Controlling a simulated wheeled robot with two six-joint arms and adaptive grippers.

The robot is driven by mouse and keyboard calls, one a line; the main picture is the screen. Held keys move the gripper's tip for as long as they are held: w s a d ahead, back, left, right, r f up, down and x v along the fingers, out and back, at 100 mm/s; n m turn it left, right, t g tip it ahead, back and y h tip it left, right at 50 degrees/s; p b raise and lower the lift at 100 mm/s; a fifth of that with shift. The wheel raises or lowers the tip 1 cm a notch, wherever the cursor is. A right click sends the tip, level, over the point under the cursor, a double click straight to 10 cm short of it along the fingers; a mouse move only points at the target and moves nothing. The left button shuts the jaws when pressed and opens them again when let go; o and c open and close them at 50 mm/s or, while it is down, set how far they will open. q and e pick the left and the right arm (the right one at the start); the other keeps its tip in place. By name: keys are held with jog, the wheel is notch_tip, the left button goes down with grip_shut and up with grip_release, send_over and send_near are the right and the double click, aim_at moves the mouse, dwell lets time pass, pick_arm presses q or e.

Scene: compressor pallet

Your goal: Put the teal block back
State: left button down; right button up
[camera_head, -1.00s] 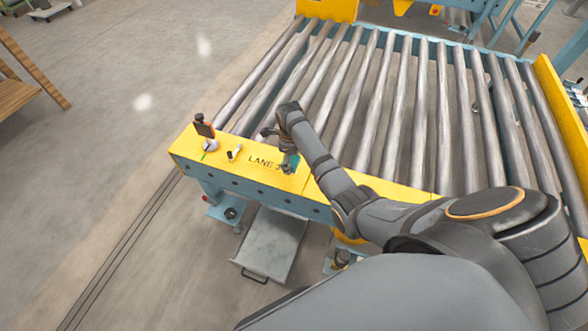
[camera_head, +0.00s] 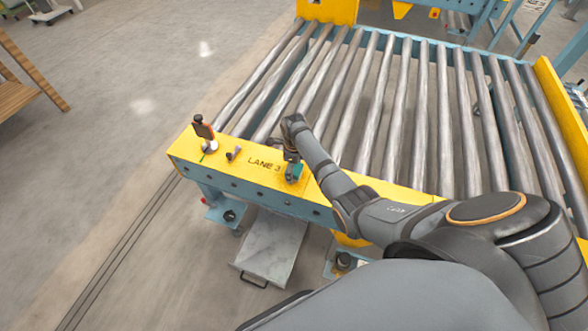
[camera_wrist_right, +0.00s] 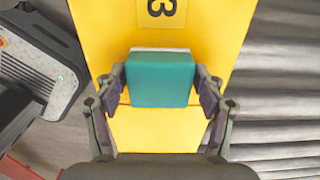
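The teal block (camera_head: 295,172) is at the yellow end rail (camera_head: 219,148) of the roller conveyor, just right of the words LANE 3. My right gripper (camera_head: 292,160) is directly above it, pointing down. In the right wrist view the teal block (camera_wrist_right: 162,80) sits between the two fingers, one against each side, over the yellow surface marked 3. A thin pale strip shows along its far edge. I cannot tell whether the block touches the rail. My left gripper is not in view.
An orange-and-black upright piece (camera_head: 203,129) and a small dark knob (camera_head: 234,153) stand on the rail, left of my gripper. Metal rollers (camera_head: 383,100) lie beyond. A grey drawer box (camera_head: 272,246) is below the rail. Open floor lies left.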

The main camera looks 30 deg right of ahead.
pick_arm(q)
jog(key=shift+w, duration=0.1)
pick_arm(e)
jog(key=shift+o, duration=0.2)
jog(key=shift+r, duration=0.4)
notch_tip(320, 180, up, 4)
jog(key=shift+f+p, duration=0.15)
jog(key=shift+p, duration=0.65)
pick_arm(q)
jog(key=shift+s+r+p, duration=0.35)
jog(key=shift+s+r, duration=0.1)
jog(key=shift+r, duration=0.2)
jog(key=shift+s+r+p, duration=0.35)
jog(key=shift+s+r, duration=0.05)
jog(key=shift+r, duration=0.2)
pick_arm(e)
notch_tip(320, 180, up, 8)
jog(key=shift+f, duration=0.15)
